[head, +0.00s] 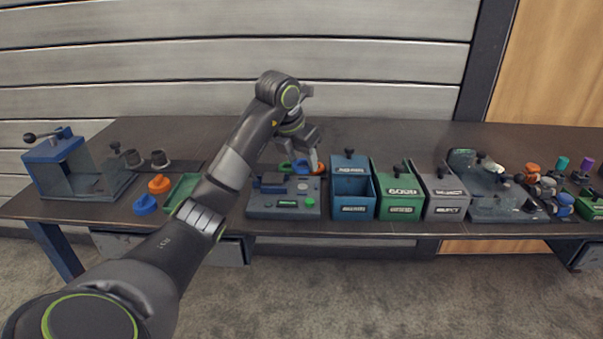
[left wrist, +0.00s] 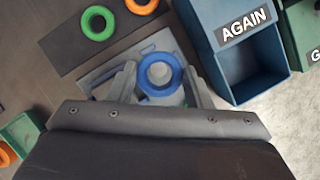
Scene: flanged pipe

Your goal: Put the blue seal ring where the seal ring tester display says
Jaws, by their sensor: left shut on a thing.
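The blue seal ring (left wrist: 160,91) sits between the two fingers of my left gripper in the left wrist view. It also shows small in the head view (head: 301,167). My left gripper (head: 305,160) is shut on it, above the grey seal ring tester (head: 262,205). The tester has a small lit green display (head: 287,203), whose text is too small to read, and a green button (head: 310,202). To its right stand a blue bin (head: 353,209) labelled AGAIN (left wrist: 245,25), a green bin (head: 401,209) labelled GOOD and a grey bin (head: 447,209) whose label looks like REJECT. My right gripper is not in view.
A green ring (left wrist: 89,28) and an orange ring (left wrist: 142,9) lie on a dark mat behind the tester. A green tray (head: 181,191), blue and orange parts, and a blue fixture (head: 52,150) stand at left. Another fixture (head: 500,205) and coloured parts stand at right.

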